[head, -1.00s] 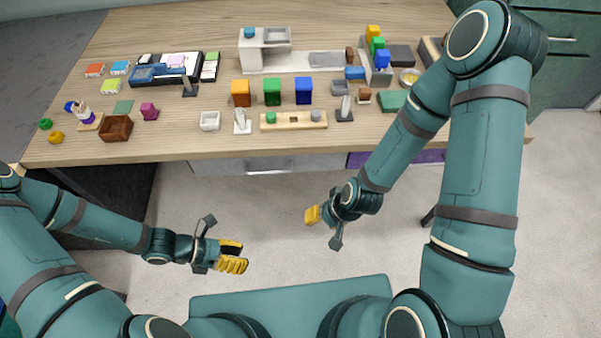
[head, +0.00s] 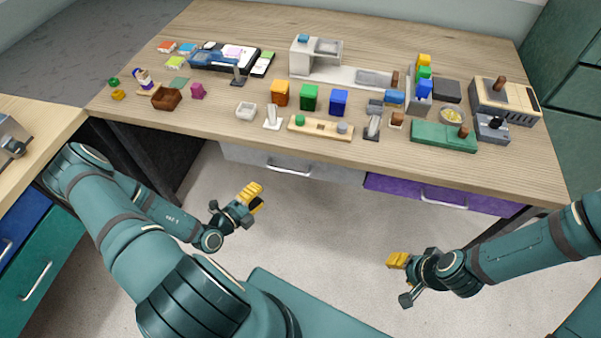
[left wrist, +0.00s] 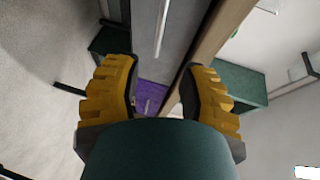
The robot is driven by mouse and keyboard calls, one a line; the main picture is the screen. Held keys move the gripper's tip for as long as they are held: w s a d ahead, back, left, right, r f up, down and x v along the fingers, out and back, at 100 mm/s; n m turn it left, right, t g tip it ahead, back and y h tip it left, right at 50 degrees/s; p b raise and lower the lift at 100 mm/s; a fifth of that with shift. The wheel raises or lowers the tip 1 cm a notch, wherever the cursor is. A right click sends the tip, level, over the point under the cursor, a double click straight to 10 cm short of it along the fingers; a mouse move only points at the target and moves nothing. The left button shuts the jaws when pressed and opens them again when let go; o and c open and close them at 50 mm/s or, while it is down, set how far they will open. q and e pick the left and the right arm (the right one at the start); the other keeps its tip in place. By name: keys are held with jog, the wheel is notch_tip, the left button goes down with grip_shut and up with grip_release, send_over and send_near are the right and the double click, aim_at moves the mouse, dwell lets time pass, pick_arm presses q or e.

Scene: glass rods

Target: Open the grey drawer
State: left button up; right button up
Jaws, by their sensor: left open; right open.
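The grey drawer (head: 250,161) is under the front edge of the wooden table in the head view, left of a purple drawer. It looks shut, with a light bar handle (head: 288,167) across its front. In the left wrist view the grey drawer front (left wrist: 150,55) and its handle (left wrist: 162,28) lie beyond the fingers. My left gripper (head: 252,194) is open and empty, apart from the handle, below and left of it in the head view. It also shows in the left wrist view (left wrist: 160,92). My right gripper (head: 396,277) is open and empty over the floor, further from the drawer.
A purple drawer (head: 395,187) sits right of the grey one. The tabletop (head: 215,118) carries several small blocks, bins and trays. At the left stands a cabinet with blue and green drawers (head: 45,262). Floor between my grippers is clear.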

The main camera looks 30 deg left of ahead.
aim_at(285, 171)
pick_arm(q)
jog(key=b+x, duration=0.1)
jog(key=x, duration=1.2)
jog(key=shift+w+f, duration=0.15)
jog(key=shift+w, duration=0.2)
grip_shut()
